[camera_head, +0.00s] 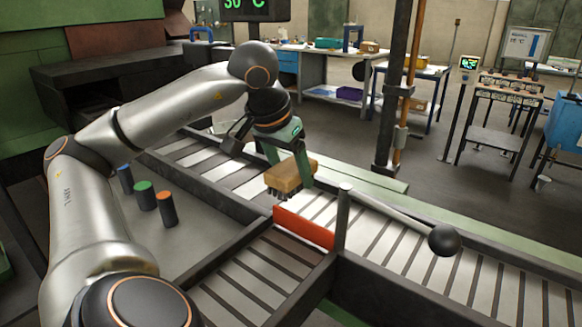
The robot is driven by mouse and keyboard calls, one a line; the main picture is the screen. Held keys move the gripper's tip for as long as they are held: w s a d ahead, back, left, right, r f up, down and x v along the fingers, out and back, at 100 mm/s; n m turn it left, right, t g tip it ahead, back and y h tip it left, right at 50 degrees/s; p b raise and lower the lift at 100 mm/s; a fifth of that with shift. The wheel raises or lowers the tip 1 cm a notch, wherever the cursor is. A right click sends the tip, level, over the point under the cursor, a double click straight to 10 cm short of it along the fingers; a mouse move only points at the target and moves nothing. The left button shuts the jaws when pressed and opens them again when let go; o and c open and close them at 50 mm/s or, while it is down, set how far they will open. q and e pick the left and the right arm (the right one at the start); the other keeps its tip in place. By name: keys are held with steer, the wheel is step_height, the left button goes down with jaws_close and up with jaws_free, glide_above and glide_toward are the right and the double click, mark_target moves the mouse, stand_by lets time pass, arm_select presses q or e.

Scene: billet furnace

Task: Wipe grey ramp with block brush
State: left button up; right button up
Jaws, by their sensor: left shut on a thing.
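My left gripper (287,162), with green fingers, is shut on the block brush (290,178). The brush has a tan block body and dark bristles pointing down. It is over the grey slatted track (318,207), just behind a red-orange plate (303,227). I cannot tell whether the bristles touch the surface. A second grey slatted section (245,285) lies in front of that plate; which section is the ramp is not clear. My right gripper is not in view.
Blue-, green- and orange-topped cylinders (145,196) stand on a grey plate at left. A dark upright column (393,100) stands behind the track.

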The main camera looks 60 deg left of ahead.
arm_select(q)
steer(key=shift+r, duration=0.65)
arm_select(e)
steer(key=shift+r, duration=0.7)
arm_select(q)
step_height(320, 180, up, 3)
steer(key=p, duration=0.3)
steer(key=shift+r, duration=0.1)
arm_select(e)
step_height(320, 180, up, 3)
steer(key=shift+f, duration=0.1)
